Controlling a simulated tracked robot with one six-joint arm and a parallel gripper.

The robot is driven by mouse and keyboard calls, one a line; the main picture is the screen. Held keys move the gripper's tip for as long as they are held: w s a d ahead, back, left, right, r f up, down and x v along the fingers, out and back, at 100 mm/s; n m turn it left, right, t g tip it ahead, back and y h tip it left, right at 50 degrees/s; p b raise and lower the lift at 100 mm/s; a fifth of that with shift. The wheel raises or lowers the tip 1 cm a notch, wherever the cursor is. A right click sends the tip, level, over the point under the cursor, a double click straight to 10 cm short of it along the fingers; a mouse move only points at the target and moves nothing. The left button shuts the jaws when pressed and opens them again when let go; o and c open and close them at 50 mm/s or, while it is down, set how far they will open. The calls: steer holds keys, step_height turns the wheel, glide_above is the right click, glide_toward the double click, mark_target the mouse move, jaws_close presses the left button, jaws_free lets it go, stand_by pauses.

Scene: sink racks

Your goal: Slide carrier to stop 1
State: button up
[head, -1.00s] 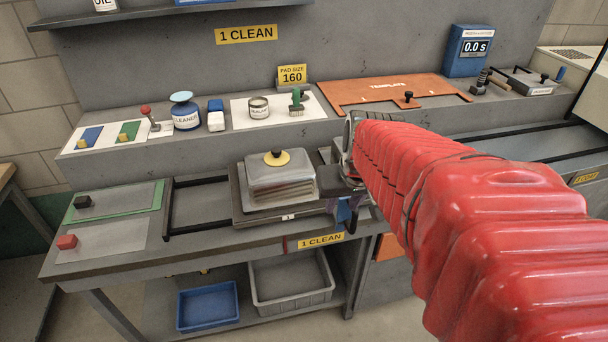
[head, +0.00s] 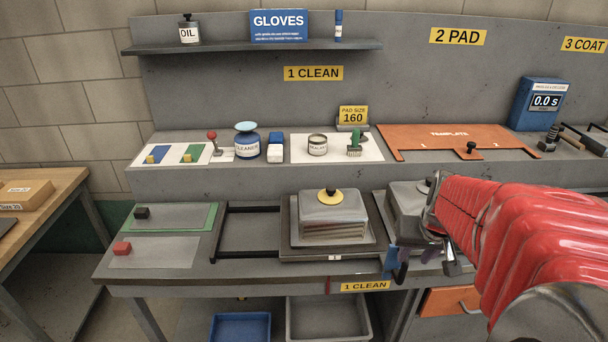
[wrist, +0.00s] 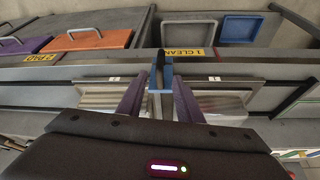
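A dark carrier plate (head: 285,255) sits on the bench rails at the front. It bears a metal block (head: 330,208) with a yellow-and-black knob, and has a white tag on its front edge. A second metal block (head: 405,205) with a black knob sits to its right, partly hidden by my red arm. A blue upright handle (wrist: 160,80) stands near the gap between the two plates. My gripper (wrist: 160,90) has its purple fingers one on each side of that handle. I cannot tell whether they press on it.
Black rails (head: 248,209) run free to the left of the carrier. A yellow "1 CLEAN" label (head: 365,286) and a red mark (head: 327,284) are on the bench's front edge. Bottles and an orange template (head: 450,138) stand behind.

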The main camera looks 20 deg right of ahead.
mark_target(405, 267)
steer(key=shift+x, duration=5.85)
jaws_close()
